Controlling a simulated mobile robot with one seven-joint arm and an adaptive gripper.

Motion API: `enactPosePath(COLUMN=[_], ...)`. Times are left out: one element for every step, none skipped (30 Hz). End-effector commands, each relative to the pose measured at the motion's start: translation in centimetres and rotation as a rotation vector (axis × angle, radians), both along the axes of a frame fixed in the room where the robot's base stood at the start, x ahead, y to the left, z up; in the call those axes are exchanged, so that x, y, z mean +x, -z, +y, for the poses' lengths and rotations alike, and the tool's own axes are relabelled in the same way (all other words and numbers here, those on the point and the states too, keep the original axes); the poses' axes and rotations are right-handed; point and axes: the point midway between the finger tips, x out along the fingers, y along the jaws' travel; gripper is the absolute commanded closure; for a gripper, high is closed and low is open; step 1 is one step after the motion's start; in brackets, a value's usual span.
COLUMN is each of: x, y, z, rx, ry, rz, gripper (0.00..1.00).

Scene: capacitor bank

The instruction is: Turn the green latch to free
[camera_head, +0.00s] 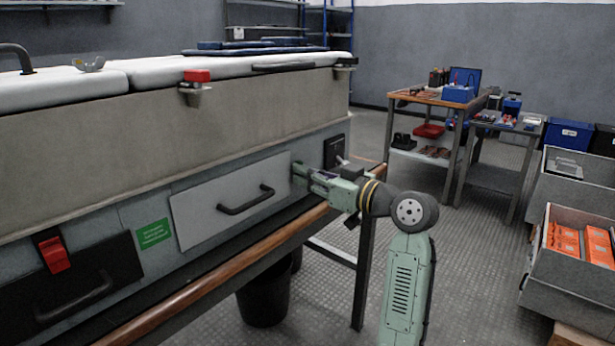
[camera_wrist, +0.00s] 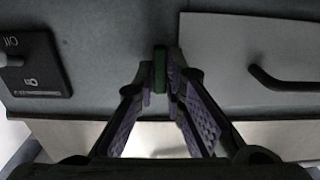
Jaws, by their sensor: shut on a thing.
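The green latch (camera_wrist: 160,68) is a small dark green piece on the grey cabinet front, beside the light grey panel (camera_wrist: 225,60) with a black handle. In the wrist view it stands upright between my fingertips. My gripper (camera_wrist: 167,82) is shut on it, with the purple finger pads on either side. In the head view my gripper (camera_head: 304,174) reaches the cabinet at the right edge of the panel (camera_head: 232,197). The latch is mostly hidden there by my gripper.
A black switch plate (camera_wrist: 33,68) sits beside the latch. A wooden rail (camera_head: 215,272) runs below the cabinet front. A red latch (camera_head: 54,254) and green label (camera_head: 154,233) are further left. A black bin (camera_head: 265,300) stands underneath. Tool tables (camera_head: 425,97) stand behind at right.

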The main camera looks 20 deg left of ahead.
Motion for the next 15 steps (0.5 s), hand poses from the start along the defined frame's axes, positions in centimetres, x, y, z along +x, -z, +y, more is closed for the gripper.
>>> enactPosePath(x=[-0.01, -0.01, -0.01, -0.01, -0.01, -0.01, -0.01, -0.01, -0.01, 0.0, -0.01, -0.01, 0.0, -0.01, 0.0], y=[0.01, 0.01, 0.01, 0.01, 0.01, 0.01, 0.01, 0.01, 0.0, 0.01, 0.0, 0.0, 0.0, 0.0, 0.0], z=[-0.02, -0.02, -0.03, -0.03, -0.02, -0.03, -0.03, -0.03, -0.03, -0.03, -0.02, -0.02, -0.02, -0.02, -0.02], rx=[-0.002, -0.002, -0.002, -0.001, -0.001, -0.001, -0.001, -0.001, -0.001, -0.001, -0.001, -0.001, 0.0, 0.0, 0.0], ry=[0.0, 0.0, 0.0, 0.0, 0.0, 0.0, 0.0, 0.0, 0.0, 0.0, 0.0, 0.0, 0.0, 0.0, 0.0], rz=[-0.002, -0.002, -0.002, -0.001, -0.001, -0.001, -0.001, -0.001, -0.001, -0.001, -0.001, 0.0, 0.0, 0.0, 0.0], gripper=[1.0, 1.0, 1.0, 1.0, 1.0, 1.0, 0.89, 0.87, 0.84, 0.82, 0.8, 0.77, 0.75, 0.73, 0.71])
